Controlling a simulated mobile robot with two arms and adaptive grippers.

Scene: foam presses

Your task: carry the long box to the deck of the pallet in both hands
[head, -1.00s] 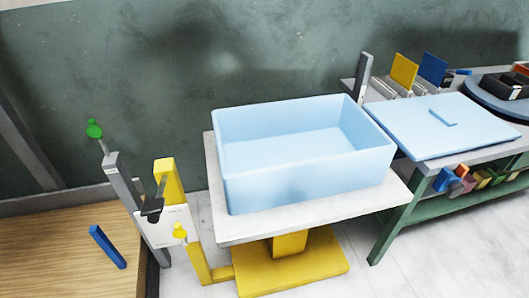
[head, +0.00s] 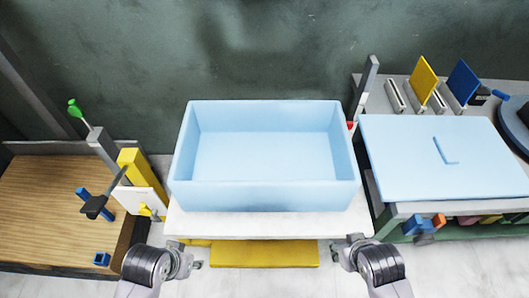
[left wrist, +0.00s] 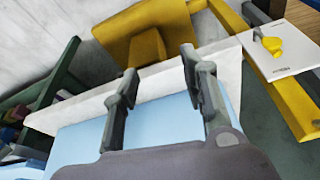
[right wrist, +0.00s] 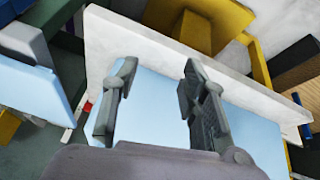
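The long box is a light blue, open-topped, empty box (head: 265,196) standing upright on a white table top (head: 262,225) in the head view. Its near wall also shows in the left wrist view (left wrist: 158,124) and the right wrist view (right wrist: 155,100). My left gripper (head: 188,258) and my right gripper (head: 341,254) are at the near left and near right corners of the table, on the near side of the box. In both wrist views the fingers are spread with nothing gripped. A wood-topped platform (head: 40,205), possibly the pallet deck, lies at the left.
A yellow post with a white panel (head: 140,200) and a grey post with a green knob (head: 73,108) stand between platform and table. A bench with a light blue lid (head: 440,160) stands close at the right. A wall is behind.

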